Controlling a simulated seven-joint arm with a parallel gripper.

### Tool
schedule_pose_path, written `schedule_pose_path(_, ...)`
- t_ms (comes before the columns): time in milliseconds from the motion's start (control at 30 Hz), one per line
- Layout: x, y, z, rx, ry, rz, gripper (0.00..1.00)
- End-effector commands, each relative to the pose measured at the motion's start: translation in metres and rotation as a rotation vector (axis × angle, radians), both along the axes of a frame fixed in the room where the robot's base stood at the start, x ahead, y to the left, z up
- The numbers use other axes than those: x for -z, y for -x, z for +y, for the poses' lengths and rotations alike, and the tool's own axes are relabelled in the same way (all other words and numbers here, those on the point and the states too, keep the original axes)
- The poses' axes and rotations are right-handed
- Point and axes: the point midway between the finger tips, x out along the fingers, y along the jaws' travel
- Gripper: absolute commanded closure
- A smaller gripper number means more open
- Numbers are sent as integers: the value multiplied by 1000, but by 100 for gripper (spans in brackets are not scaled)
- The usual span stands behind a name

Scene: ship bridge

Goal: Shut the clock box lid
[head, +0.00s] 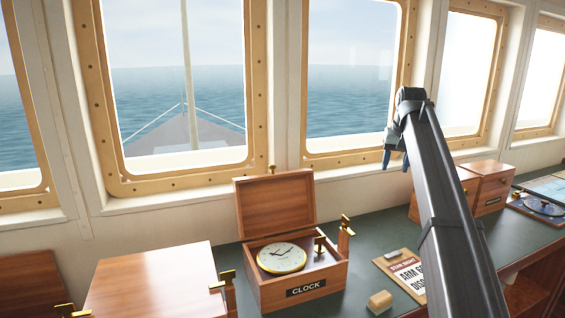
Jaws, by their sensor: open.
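The clock box (268,296) is a reddish wooden box on the dark green counter, with a black label reading CLOCK on its front. Its lid (275,206) stands open, raised upright at the back of the box near the window wall. A round brass-rimmed clock (281,258) with a pale face sits inside. My gripper (396,160) is raised in front of the window frame, to the right of the lid and higher than it. It is open and empty, clear of the box. My arm hides part of the counter to the right.
A brass-topped wooden post (346,238) stands at the box's right side. A wooden block (380,302) and a clipboard with a notice (402,270) lie to the right. A larger wooden box (150,280) is at left. Wooden boxes (487,185) stand far right.

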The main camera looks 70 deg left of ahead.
Motion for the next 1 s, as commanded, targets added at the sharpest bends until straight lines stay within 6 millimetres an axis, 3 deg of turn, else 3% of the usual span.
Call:
schedule_pose_path(33, -17, 30, 22, -55, -10, -7, 48)
schedule_pose_path(200, -56, 126, 74, -233, -35, -26, 48)
schedule_pose_path(400, -88, 232, 116, -427, -58, -47, 48)
schedule_pose_path(500, -97, 273, 129, -500, -67, -53, 48)
schedule_pose_path(600, -104, 300, 136, -548, -73, -58, 48)
schedule_pose_path(700, -107, 314, 139, -575, -77, -61, 48)
schedule_pose_path(867, -100, 319, 143, -585, -77, -62, 48)
schedule_pose_path(1000, -83, 319, 149, -583, -77, -61, 48)
